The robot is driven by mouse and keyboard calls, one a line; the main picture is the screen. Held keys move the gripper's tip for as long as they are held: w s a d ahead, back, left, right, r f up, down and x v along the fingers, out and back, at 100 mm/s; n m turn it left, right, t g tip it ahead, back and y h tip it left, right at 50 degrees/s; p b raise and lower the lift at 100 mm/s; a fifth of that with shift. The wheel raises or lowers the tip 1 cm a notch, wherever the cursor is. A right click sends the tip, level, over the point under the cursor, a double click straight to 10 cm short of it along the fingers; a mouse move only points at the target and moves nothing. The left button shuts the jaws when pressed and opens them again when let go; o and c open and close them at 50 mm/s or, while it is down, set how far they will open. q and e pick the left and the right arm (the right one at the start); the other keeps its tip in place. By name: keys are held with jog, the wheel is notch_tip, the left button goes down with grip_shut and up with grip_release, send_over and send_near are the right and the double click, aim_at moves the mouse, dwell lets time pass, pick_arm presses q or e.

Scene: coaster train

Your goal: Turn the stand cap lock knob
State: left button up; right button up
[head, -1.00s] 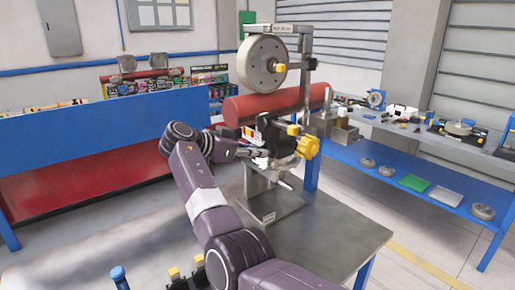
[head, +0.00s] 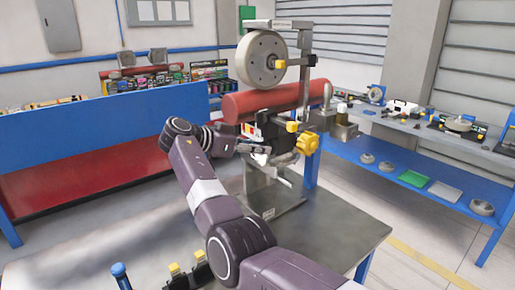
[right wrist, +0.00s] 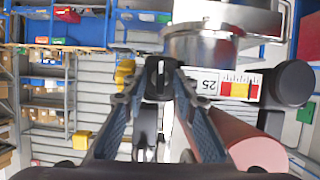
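The metal stand (head: 305,60) rises from the grey table and carries a large grey wheel (head: 262,62). A yellow star-shaped knob (head: 307,144) and a smaller yellow knob (head: 292,127) sit on its lower part. Which of the stand's knobs is the cap lock knob I cannot tell. My right gripper (head: 262,153) is at the stand's lower part, left of the star-shaped knob. In the right wrist view its fingers (right wrist: 160,85) are apart, with a dark part between their tips; contact is unclear. That view also shows a round black knob (right wrist: 291,83). My left gripper is out of view.
Small black parts with yellow tops (head: 188,275) and a blue-topped item (head: 120,272) are at the bottom. A blue-framed bench (head: 420,170) stands at right. The table's right front part is clear.

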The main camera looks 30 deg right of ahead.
jog(key=v, duration=1.2)
jog(key=shift+f, duration=0.1)
